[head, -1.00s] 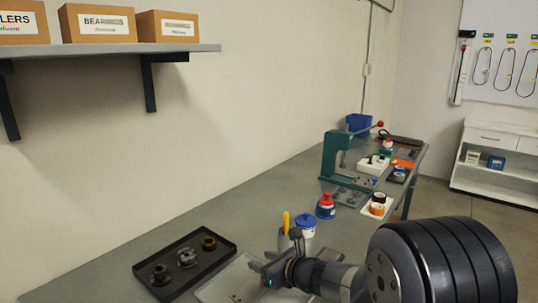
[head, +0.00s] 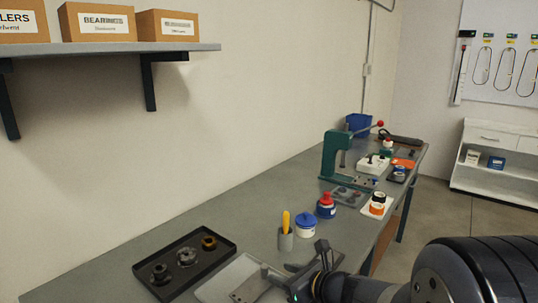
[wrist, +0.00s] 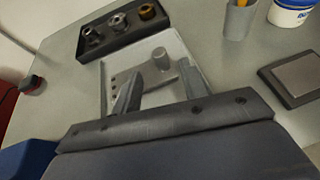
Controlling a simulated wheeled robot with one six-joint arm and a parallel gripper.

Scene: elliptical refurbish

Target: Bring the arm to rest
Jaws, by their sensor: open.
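My gripper (head: 303,270) is at the front of the workbench, at the lower middle of the head view, with my arm reaching in from the lower right. In the wrist view my gripper (wrist: 158,92) has its two fingers spread apart with nothing between them. I cannot tell the exact height of the fingers above the tray. The light tray (head: 212,290) also shows in the head view, partly hidden by my gripper.
A black tray (head: 226,262) with several metal parts lies left of my gripper. A grey cup (head: 285,240) with a yellow-handled tool, a blue-lidded tub (head: 306,229) and a red-capped bottle (head: 326,208) stand behind it. A green press (head: 329,158) stands farther back.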

